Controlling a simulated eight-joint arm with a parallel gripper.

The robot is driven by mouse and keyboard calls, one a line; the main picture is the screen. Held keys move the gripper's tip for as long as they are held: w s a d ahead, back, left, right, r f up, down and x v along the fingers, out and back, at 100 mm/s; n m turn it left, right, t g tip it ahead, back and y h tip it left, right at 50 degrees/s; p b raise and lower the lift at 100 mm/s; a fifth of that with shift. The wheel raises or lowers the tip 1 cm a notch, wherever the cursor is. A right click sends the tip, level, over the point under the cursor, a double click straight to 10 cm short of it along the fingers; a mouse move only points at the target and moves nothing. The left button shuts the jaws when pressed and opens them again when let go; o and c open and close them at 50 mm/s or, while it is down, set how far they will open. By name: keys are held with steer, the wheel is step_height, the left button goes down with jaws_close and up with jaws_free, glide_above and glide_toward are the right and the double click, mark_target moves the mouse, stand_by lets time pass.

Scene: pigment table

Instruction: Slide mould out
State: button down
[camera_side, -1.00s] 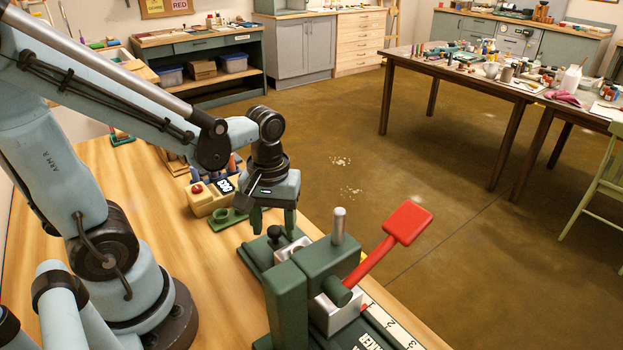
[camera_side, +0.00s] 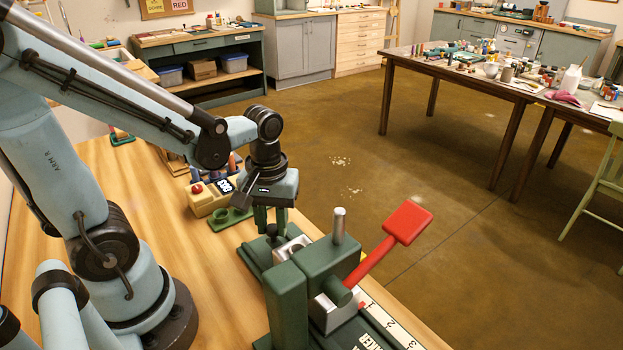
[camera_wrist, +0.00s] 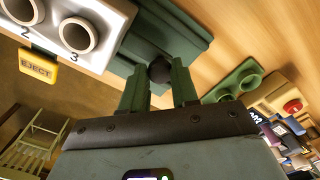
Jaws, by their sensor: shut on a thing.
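The mould is a pale metal block (camera_wrist: 100,12) with round holes numbered 2 and 3 in the wrist view. A black ball knob (camera_wrist: 160,70) sits on the green base by the mould. My gripper (camera_wrist: 160,82) is shut on this knob, with a green finger on each side of it. In the side view the gripper (camera_side: 271,228) points down at the knob, and the fingers hide most of it.
A red-handled lever (camera_side: 407,222) rises over the press on the right. A yellow EJECT tag (camera_wrist: 38,68) is beside the mould. A green holder with round cups (camera_side: 230,218) and a box with a red button (camera_side: 208,198) stand behind the gripper. Bare wood (camera_side: 190,270) lies to the left.

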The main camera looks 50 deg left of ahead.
steer(key=a, duration=0.8)
steer(key=shift+a, duration=0.1)
steer(key=c, duration=0.9)
jaws_free()
steer(key=shift+o, duration=0.2)
steer(key=shift+r, duration=0.15)
step_height(320, 180, up, 12)
steer(key=w+d+f+m+t, duration=0.1)
steer(key=d+f+m+t, duration=0.1)
steer(key=d+m+t, duration=0.1)
steer(key=w+d+f+m+t, duration=0.2)
steer(key=d+m+t, duration=0.2)
steer(key=d+m, duration=0.2)
steer(key=shift+w+d, duration=0.25)
steer(key=shift+d, duration=0.5)
